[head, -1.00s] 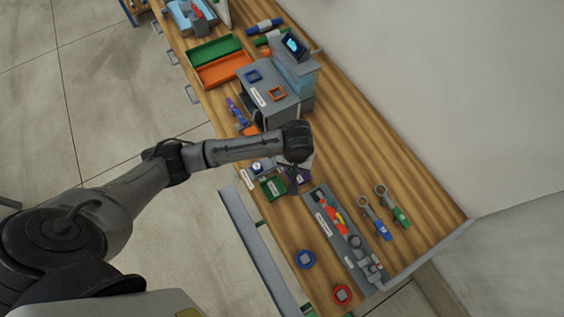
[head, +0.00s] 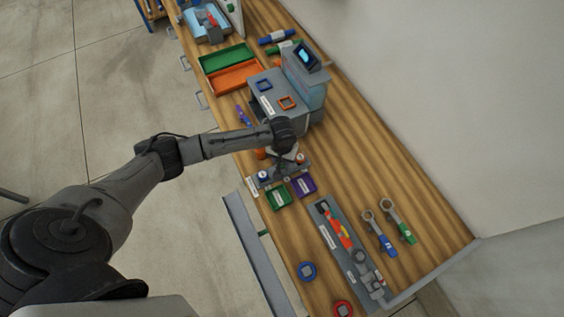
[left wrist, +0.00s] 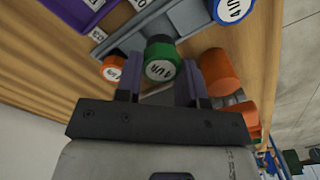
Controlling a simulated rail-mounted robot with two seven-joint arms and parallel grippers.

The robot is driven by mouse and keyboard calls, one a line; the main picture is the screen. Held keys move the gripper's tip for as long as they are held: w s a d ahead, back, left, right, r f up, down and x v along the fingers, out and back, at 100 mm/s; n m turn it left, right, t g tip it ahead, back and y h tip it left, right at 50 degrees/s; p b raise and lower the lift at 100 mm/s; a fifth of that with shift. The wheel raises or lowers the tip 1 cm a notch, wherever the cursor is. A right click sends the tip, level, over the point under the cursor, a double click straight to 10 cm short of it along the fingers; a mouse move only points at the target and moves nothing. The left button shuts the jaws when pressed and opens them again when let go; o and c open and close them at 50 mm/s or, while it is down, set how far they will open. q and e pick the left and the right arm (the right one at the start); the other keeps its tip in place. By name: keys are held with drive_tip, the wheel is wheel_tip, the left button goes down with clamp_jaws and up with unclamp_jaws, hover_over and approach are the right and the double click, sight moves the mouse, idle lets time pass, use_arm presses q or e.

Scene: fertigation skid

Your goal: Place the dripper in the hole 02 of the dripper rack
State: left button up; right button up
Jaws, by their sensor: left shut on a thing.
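My left gripper (head: 287,158) is over the grey dripper rack (head: 265,184), between its two ends. In the left wrist view its two fingers (left wrist: 158,82) are shut on a green dripper (left wrist: 160,66) with a white printed face. The rack (left wrist: 122,44) shows behind it with small white number labels, only partly readable. An orange-ringed dripper (left wrist: 113,68) stands on the left there, and a blue-ringed dripper (left wrist: 232,9) at the upper right. I cannot tell whether the green dripper's lower end is inside a hole or above it. My right gripper is out of view.
Green (head: 278,198) and purple (head: 304,186) small trays lie beside the rack. An orange cylinder (left wrist: 217,72) stands close to the fingers. A grey machine (head: 278,100) stands just behind. A long grey tray (head: 345,250) with tools and two wrenches (head: 380,232) lie to the right.

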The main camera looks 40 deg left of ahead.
use_arm(q)
drive_tip(key=shift+f, duration=1.6)
drive_tip(key=shift+f, duration=0.1)
drive_tip(key=o, duration=0.9)
